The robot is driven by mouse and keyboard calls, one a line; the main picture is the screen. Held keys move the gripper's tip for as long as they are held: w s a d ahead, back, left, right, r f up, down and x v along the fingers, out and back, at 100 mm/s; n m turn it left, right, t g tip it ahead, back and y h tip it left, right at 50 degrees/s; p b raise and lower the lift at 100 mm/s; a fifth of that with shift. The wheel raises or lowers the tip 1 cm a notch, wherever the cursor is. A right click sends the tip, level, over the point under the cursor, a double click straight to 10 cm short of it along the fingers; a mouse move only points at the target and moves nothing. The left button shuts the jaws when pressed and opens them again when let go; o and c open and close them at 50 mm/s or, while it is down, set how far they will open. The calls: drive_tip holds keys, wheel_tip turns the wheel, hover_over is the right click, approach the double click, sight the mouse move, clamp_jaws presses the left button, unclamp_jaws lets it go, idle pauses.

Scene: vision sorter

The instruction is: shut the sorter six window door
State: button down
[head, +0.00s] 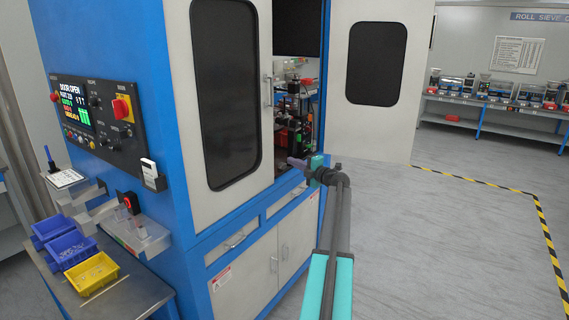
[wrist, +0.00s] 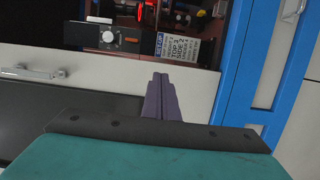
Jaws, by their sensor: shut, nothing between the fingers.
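The sorter's open window door (head: 376,130) is a pale panel with a dark rounded window (head: 376,64). It stands swung out on the right of the opening in the head view. A second window door (head: 225,185), with a dark window and a bar handle (head: 268,90), covers the left part of the front. My gripper (head: 292,162) is shut and empty, in front of the lower part of the opening and apart from the open door. In the wrist view its purple fingers (wrist: 159,88) are together, with a door handle (wrist: 35,73) to the left.
Machine parts (head: 292,115) show inside the opening. A control panel (head: 95,115) reading "DOOR OPEN" is on the left side, above blue and yellow bins (head: 92,275). Clear floor (head: 450,230) lies to the right, with striped tape (head: 500,185). A bench (head: 500,103) stands behind.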

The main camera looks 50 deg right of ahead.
drive_tip(key=v, duration=0.2)
drive_tip(key=d+b+v, duration=0.1)
drive_tip(key=v, duration=0.1)
drive_tip(key=shift+s, duration=0.5)
